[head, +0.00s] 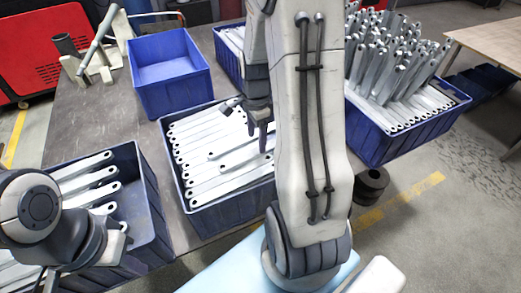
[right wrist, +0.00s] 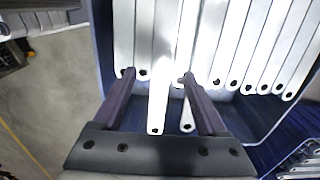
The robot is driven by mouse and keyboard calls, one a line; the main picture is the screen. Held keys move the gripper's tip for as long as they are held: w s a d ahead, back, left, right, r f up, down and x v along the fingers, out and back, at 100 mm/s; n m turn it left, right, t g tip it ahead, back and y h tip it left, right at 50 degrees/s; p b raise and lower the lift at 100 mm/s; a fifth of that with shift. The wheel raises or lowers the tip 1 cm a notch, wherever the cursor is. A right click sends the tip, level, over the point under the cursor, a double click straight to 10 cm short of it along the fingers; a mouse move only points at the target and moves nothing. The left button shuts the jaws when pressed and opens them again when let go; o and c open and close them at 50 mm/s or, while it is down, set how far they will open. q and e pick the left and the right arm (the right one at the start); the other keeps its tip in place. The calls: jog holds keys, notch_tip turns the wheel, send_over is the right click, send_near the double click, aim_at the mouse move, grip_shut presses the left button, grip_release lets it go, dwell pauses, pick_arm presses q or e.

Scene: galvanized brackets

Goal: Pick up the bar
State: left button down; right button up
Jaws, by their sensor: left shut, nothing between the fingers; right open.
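Flat silvery bars with a hole at each end lie side by side in the middle blue crate (head: 172,165); a few lie loosely across the top. My right gripper (head: 262,138) is open above these bars, partly behind my right arm. In the right wrist view, its fingers (right wrist: 157,82) stand apart on either side of a bar (right wrist: 158,105) that sticks out past the row. Contact is not clear. Another protruding bar (right wrist: 188,108) lies beside the right finger. My left gripper (head: 110,245) is shut and empty over the left crate (head: 150,205); its fingertips are hard to make out.
An empty blue crate (head: 168,72) stands behind the middle one. A right-hand crate (head: 385,145) holds flat bars with many upright bars piled above. My right arm hides part of the middle crate.

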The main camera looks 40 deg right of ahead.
aim_at(257, 151)
notch_tip(257, 151, down, 5)
jog(key=shift+w+d+r, duration=0.1)
grip_shut()
